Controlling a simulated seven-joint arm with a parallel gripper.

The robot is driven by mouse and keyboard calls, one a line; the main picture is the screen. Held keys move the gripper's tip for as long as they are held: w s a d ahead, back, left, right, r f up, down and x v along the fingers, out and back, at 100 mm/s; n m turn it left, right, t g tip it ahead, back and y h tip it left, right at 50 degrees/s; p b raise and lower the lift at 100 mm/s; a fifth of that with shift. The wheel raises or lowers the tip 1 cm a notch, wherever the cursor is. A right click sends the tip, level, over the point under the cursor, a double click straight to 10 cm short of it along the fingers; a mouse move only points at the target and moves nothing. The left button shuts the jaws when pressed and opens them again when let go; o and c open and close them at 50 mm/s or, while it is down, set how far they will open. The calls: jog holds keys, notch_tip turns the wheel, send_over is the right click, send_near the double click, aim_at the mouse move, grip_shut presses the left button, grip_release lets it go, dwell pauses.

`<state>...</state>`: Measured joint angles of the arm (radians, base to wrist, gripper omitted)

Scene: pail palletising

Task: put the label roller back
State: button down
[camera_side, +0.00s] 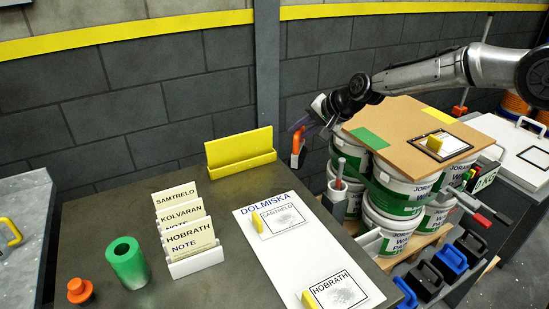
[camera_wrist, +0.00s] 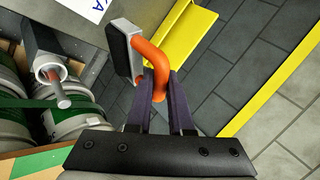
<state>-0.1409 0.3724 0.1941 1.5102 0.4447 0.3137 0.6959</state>
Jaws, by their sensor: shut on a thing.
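The label roller has an orange bent handle and a dark grey head with a pale edge. In the wrist view my gripper (camera_wrist: 160,98) is shut on the orange handle of the label roller (camera_wrist: 149,56), with the grey head out beyond the fingertips. In the side view my gripper (camera_side: 305,124) holds the label roller (camera_side: 297,147) in the air, past the table's far right corner and left of the pail stack. A grey bracket with a round cup (camera_side: 337,204) is at the table's right edge, also in the wrist view (camera_wrist: 43,63); a rod stands in the cup.
Stacked white pails (camera_side: 397,190) under a brown board (camera_side: 405,128) stand close on the right. A yellow rack (camera_side: 240,150) stands at the table's back edge. The table (camera_side: 190,280) carries note cards (camera_side: 182,215), a green cylinder (camera_side: 127,263) and a white sheet (camera_side: 290,245).

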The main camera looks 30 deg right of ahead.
jog(key=d+x, duration=0.1)
jog(key=x, duration=1.4)
jog(key=shift+d+f, duration=0.25)
jog(key=shift+d, duration=0.1)
jog(key=shift+f, duration=0.1)
jog(key=c, duration=0.8)
grip_release()
jog(key=shift+s+f, duration=0.1)
jog(key=v, duration=1.2)
